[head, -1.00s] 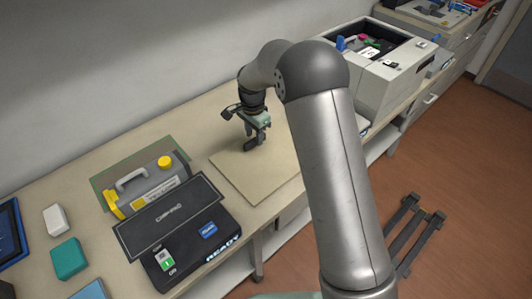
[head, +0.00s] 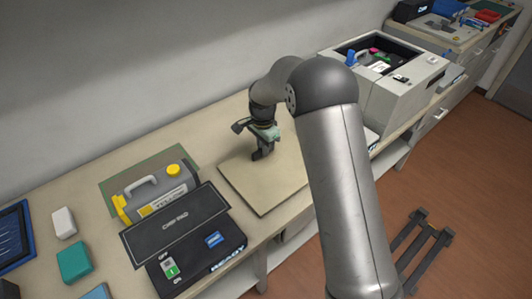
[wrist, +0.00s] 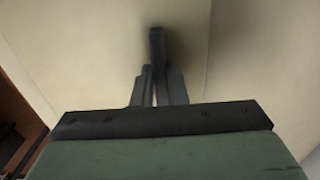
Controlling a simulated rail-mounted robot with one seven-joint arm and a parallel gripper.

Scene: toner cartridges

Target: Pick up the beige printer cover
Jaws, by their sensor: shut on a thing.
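The beige printer cover (head: 268,192) is a flat square panel lying on the bench, left of the open printer (head: 385,105). A dark upright handle stands on it. My gripper (head: 261,153) points down over the cover's back part and is shut on this handle. In the wrist view, my gripper (wrist: 157,88) shows its fingers close together at the dark handle (wrist: 157,45), with the beige cover (wrist: 95,50) below. The fingers hide part of the handle. The cover looks level, and I see no clear gap between it and the bench.
Left of the cover are a grey and yellow toner cartridge (head: 155,193) on a green mat and a black device (head: 195,255) with a dark panel. My arm hides the cover's right edge. The printer's top bay is open, with coloured parts inside.

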